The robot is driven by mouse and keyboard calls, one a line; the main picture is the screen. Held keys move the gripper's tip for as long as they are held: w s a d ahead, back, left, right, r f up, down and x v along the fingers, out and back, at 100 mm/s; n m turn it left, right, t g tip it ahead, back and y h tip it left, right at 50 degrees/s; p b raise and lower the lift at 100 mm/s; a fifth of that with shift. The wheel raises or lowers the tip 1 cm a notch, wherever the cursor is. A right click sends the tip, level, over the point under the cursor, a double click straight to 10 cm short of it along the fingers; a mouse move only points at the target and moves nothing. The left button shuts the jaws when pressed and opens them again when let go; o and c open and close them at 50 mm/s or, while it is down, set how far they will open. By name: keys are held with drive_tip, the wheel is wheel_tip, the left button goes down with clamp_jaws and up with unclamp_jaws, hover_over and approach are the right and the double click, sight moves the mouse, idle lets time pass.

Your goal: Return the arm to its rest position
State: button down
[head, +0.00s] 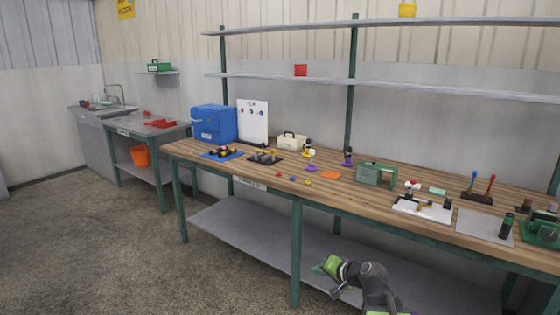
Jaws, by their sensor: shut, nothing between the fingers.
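My arm (372,283) shows at the bottom of the head view, right of centre, as dark grey links with green parts. It is folded low in front of the workbench, below the level of its top. My gripper (322,267) is the green end at the left of the arm, pointing left. It is small in the picture; it looks shut, with nothing seen in it. It appears apart from the bench leg to its left. The lower part of the arm is cut off by the bottom edge.
The long wooden workbench (232,168) carries a blue box (214,123), a whiteboard (253,121), a green case (376,174) and small parts. A green leg (296,255) and a grey lower shelf (225,222) are near my arm. The floor (95,235) at left is clear.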

drive_tip(key=s+a+f+n+g+h, duration=0.1)
drive_tip(key=s+a+f+n+g, duration=0.3)
drive_tip(key=s+a+f, duration=0.25)
drive_tip(key=s+d+f+n+g+h+p, duration=0.1)
drive_tip(key=s+d+f+g+h+p, duration=0.15)
drive_tip(key=s+d+g+h, duration=0.55)
drive_tip(key=s+d+r+t+y+p, duration=0.1)
drive_tip(key=r+p, duration=0.9)
drive_tip(key=s+r+t+y+p, duration=0.1)
drive_tip(key=s+r+p, duration=0.1)
drive_tip(key=r+p, duration=0.8)
drive_tip(key=shift+d+r+y, duration=0.35)
drive_tip(key=shift+r+y, duration=0.05)
drive_tip(key=shift+r, duration=0.1)
